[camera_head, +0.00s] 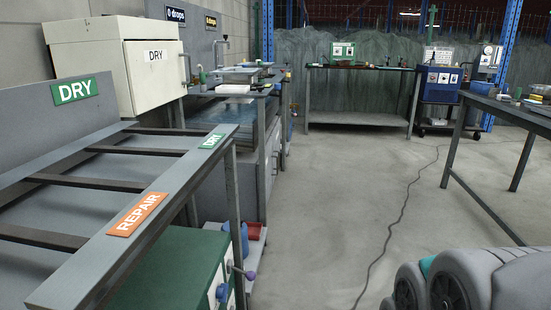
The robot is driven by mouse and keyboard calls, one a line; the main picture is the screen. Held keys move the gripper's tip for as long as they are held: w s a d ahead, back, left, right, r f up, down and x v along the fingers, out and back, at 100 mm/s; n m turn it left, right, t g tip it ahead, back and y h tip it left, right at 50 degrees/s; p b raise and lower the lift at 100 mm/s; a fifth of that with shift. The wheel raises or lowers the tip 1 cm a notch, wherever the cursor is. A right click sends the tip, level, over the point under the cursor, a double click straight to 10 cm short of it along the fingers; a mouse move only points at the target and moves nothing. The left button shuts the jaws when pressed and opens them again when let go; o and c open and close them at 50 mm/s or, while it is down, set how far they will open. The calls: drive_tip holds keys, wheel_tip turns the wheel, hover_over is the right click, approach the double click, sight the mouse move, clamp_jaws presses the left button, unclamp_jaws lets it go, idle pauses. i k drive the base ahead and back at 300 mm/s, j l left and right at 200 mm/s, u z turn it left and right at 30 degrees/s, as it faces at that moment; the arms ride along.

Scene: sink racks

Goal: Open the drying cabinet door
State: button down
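The drying cabinet (82,62) is a cream box at the upper left, behind the near rack. Its door (152,82) is the lighter face on the right side, with a white "DRY" label (155,56). The door looks shut, with no visible gap. A thin dark handle (187,68) stands upright near the door's right edge. The near rack partly hides the cabinet's lower part. My gripper is not in view.
A grey slatted rack (62,212) with DRY and REPAIR signs fills the left foreground. A sink bench (262,98) stands beyond the cabinet. The concrete floor (340,195) is open in the middle, crossed by a dark cable. A table (515,112) stands at right.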

sight(156, 70)
drive_tip(key=i+u, duration=0.1)
drive_tip(key=i, duration=0.55)
drive_tip(key=i+l, duration=0.15)
drive_tip(key=i, duration=0.5)
drive_tip(key=i+l+u, duration=0.15)
drive_tip(key=i, duration=0.55)
